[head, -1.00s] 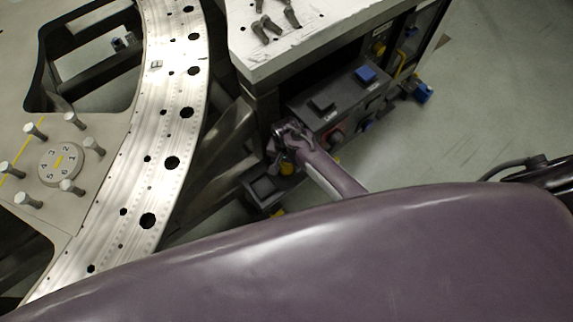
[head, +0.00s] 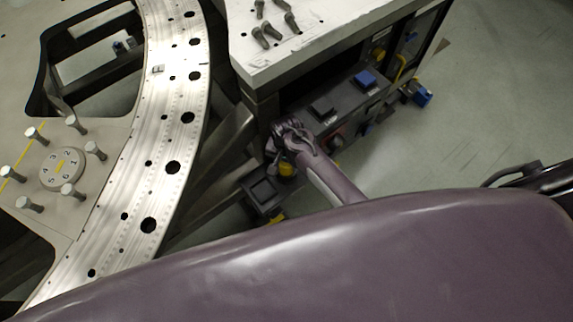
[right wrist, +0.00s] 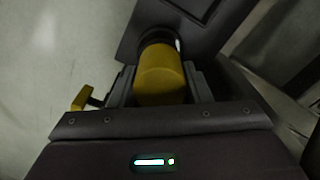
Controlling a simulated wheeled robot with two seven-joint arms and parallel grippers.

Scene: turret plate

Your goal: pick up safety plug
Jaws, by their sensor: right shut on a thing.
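The safety plug, a thick yellow cylinder (right wrist: 160,75), sits between the two dark fingers of my right gripper (right wrist: 162,88) in the right wrist view. The gripper is shut on it. A dark round ring shows at the plug's far end, in front of a dark flat panel; I cannot tell whether the plug is seated or free. In the head view my right gripper (head: 279,158) is low beside the dark equipment box, with the yellow plug (head: 287,169) showing at it. My left gripper is not in view.
A white-topped bench (head: 310,45) with several bolts overhangs the dark box (head: 345,105) with its blue and black blocks. A dark square box (head: 263,192) lies just below the gripper. The curved metal ring plate (head: 165,110) stands at left.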

